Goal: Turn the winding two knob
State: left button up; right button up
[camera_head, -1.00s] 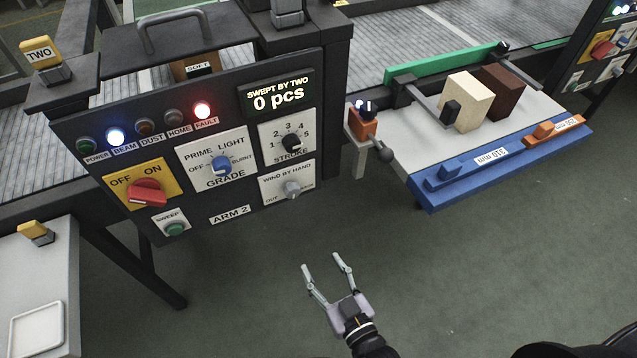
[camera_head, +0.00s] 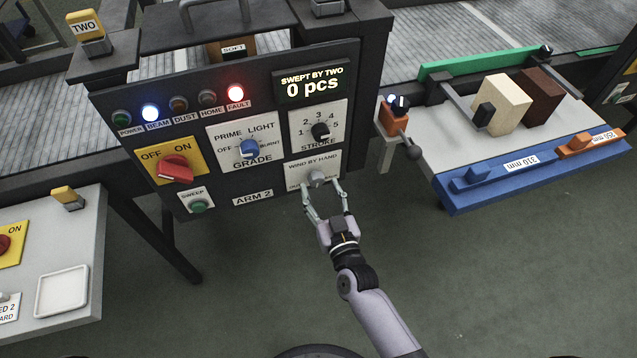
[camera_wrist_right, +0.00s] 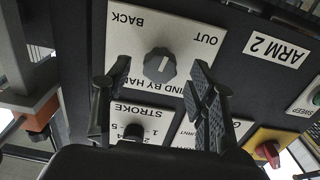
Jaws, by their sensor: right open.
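The grey winding knob (camera_head: 317,178) sits on the white plate marked "WIND BY HAND" (camera_head: 296,171), low on the right of the ARM 2 panel. In the right wrist view the knob (camera_wrist_right: 160,66) shows between my two fingers, on a plate (camera_wrist_right: 198,40) that reads upside down, with "BACK" and "OUT". My right gripper (camera_head: 326,192) is open just in front of and below the knob, its fingers pointing up at it. The wrist view shows the right gripper (camera_wrist_right: 152,85) with a finger on each side of the knob, apart from it. My left gripper is not in view.
The panel also holds a red OFF/ON switch (camera_head: 176,169), a blue GRADE knob (camera_head: 250,149), a black STROKE knob (camera_head: 321,131) and a green SWEEP button (camera_head: 198,206). The display (camera_head: 311,86) reads "0 pcs" and the FAULT lamp (camera_head: 236,93) glows red. An orange lever block (camera_head: 394,118) stands at right.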

jog(key=shift+x, duration=1.2)
jog(key=shift+c, duration=0.3)
jog(key=c, duration=1.1)
